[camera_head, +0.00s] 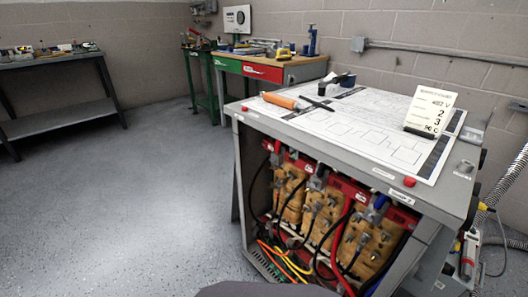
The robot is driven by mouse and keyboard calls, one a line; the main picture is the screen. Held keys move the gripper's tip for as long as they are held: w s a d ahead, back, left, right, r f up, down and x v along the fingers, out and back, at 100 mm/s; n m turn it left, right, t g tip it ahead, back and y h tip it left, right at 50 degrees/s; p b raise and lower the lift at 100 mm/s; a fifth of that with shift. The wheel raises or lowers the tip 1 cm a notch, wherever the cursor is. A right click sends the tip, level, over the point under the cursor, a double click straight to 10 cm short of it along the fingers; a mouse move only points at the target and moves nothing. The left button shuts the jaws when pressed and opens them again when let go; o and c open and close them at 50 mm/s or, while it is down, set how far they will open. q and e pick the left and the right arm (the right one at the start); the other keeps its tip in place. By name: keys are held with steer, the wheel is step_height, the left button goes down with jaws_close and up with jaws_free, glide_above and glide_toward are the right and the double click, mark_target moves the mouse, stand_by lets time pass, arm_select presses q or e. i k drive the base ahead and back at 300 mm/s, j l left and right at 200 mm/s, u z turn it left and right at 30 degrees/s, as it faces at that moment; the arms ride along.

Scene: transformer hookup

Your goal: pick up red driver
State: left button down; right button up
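A driver with an orange-red handle (282,101) lies on the top of the grey transformer bench, near its far left edge. A dark, thin piece lies just right of the handle; I cannot tell whether it is the driver's shaft or a separate tool. No other clearly red driver shows. Neither of my grippers is in view.
The grey bench (452,200) bears a printed sheet (375,128), a white card on a stand (430,110) and a small black object (337,82). Coils and cables fill its open front. A workbench with a red drawer (262,72) stands behind. The floor at left is clear.

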mark_target(470, 245)
steer(key=i+j+z, duration=0.5)
steer(key=z, duration=0.15)
steer(key=i+j+z, duration=0.15)
steer(key=j+z, duration=0.2)
steer(key=l+z, duration=0.25)
steer(key=k+l+z, duration=0.1)
steer(key=z, duration=0.15)
steer(key=l+z, duration=0.25)
steer(key=i+l+z, duration=0.1)
steer(key=z, duration=0.15)
steer(key=i+l, duration=0.05)
steer(key=l, duration=0.05)
